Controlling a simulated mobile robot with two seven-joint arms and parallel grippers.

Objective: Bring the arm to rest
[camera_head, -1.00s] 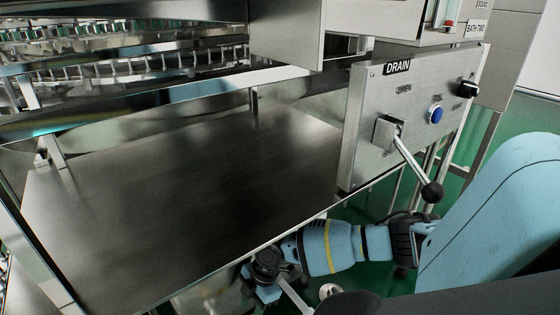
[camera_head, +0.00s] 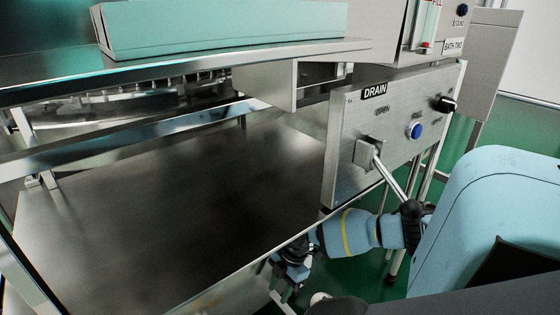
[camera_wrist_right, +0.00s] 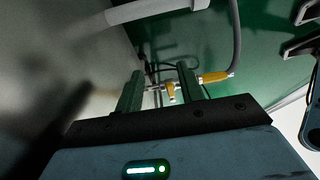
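My blue right arm comes in from the right in the head view. Its gripper (camera_head: 284,284) hangs low in front of the steel washer, just outside the table's front edge and below the drain panel. In the right wrist view the two fingers of the gripper (camera_wrist_right: 160,84) stand apart with a gap between them and nothing held. My left gripper is in no view.
The steel drain panel (camera_head: 345,125) carries a lever (camera_head: 391,178), a blue button (camera_head: 416,131) and a black knob (camera_head: 444,105). A yellow-handled valve (camera_wrist_right: 214,77) and hose show beyond the fingers. Green floor (camera_head: 350,275) lies below.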

